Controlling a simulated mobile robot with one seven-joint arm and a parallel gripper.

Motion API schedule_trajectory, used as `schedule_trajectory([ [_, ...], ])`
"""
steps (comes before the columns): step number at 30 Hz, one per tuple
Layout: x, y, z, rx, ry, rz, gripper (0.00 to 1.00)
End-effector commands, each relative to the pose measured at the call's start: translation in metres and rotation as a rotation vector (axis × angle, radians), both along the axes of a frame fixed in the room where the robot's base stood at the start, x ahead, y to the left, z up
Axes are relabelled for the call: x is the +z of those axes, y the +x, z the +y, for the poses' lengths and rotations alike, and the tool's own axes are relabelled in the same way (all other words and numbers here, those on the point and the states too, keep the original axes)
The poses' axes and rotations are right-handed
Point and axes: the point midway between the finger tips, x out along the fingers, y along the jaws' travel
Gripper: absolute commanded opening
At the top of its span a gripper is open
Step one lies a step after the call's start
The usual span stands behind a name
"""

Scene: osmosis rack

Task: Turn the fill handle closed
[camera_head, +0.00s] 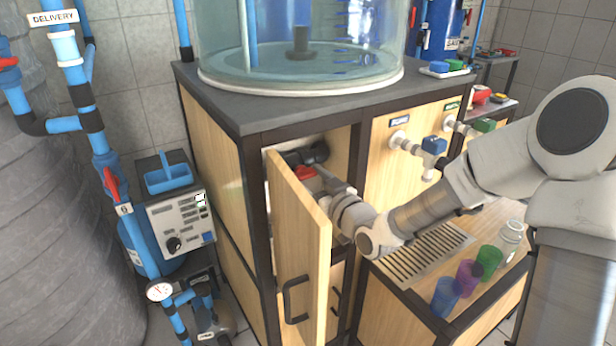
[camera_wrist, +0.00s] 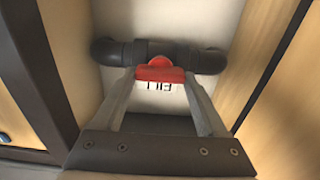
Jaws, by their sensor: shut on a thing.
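The red fill handle (camera_wrist: 160,74) sits on a dark grey pipe (camera_wrist: 122,52) inside the cabinet. A white label with upside-down lettering hangs on its near side. My gripper (camera_wrist: 158,84) is shut on the handle, with one finger at each side of it. In the head view the handle (camera_head: 305,172) shows as a small red patch inside the cabinet opening, and my gripper (camera_head: 328,180) reaches in beside it. The handle's far side is hidden.
The cabinet door (camera_head: 300,245) stands open, close to the left of my wrist. A large clear tank (camera_head: 300,45) stands on the cabinet top. Blue and green taps (camera_head: 434,145) are to the right. Coloured cups (camera_head: 468,275) stand on the lower counter beneath my arm.

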Motion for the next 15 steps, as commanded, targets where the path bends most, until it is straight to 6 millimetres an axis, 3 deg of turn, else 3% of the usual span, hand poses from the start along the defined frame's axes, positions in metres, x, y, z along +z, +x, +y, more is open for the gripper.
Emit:
schedule_trajectory([
  [15,0.0017,0.0005,-0.0012,-0.001,0.188,0.129,0.19],
])
